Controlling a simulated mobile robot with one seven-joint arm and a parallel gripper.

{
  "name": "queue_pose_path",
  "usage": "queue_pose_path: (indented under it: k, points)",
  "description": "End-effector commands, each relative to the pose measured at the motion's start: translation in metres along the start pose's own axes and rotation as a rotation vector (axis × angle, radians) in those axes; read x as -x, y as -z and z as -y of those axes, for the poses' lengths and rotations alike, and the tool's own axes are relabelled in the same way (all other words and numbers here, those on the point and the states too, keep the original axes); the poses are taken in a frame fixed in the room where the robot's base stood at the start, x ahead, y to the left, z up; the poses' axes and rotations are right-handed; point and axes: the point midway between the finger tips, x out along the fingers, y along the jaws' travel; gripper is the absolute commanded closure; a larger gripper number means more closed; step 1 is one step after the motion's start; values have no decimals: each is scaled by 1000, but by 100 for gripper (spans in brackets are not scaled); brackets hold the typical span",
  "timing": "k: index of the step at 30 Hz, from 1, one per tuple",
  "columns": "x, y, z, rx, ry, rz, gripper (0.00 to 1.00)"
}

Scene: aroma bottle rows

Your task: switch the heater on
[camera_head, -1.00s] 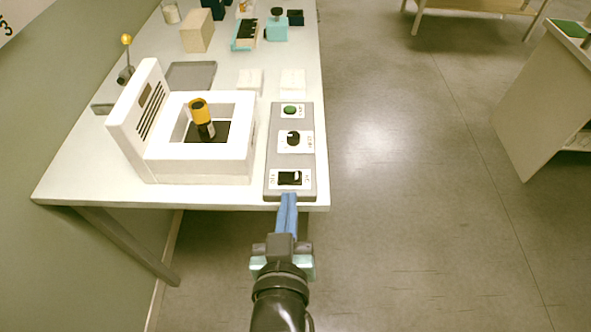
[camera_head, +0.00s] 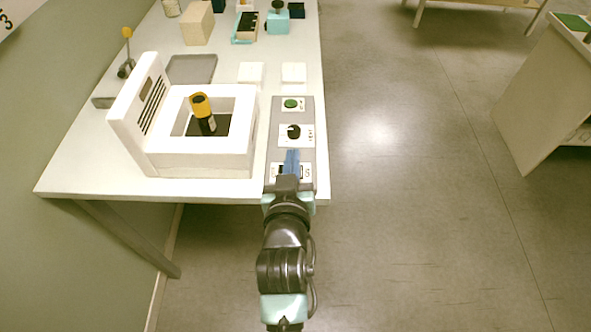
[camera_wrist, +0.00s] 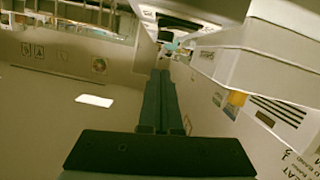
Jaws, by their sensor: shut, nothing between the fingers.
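The heater (camera_head: 200,163) is a white box with a raised, slotted panel on its left. A dark bottle with a yellow cap (camera_head: 200,104) stands tilted in its opening. To its right lies a grey control panel (camera_head: 274,148) with a green button (camera_head: 291,103), a black knob (camera_head: 293,132) and, at the near end, a black switch on a white label (camera_head: 307,171). My gripper (camera_head: 292,153) is shut and empty, its blue fingers over the near end of the panel. They hide most of the switch, and I cannot tell its position or any contact. The fingers also show in the wrist view (camera_wrist: 160,75).
The white table (camera_head: 90,165) ends just right of the panel. A grey tray (camera_head: 192,68), two white pads (camera_head: 251,73), a tan block (camera_head: 198,25) and a teal bottle (camera_head: 278,22) stand farther back. Open floor lies to the right.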

Motion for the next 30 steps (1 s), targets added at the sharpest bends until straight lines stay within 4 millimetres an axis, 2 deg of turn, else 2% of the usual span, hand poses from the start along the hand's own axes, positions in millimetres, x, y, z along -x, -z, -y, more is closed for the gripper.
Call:
queue_pose_path:
  k: [3, 9, 21, 27, 30]
  points:
    - [-4, -21, 0, 0, 0, 4, 100]
    - [-8, -37, 0, 1, -1, 1, 100]
    - [-8, -40, 0, -3, 1, 0, 100]
    - [-11, -48, 0, -99, 23, 2, 100]
    - [-10, -47, 1, -93, 23, 1, 100]
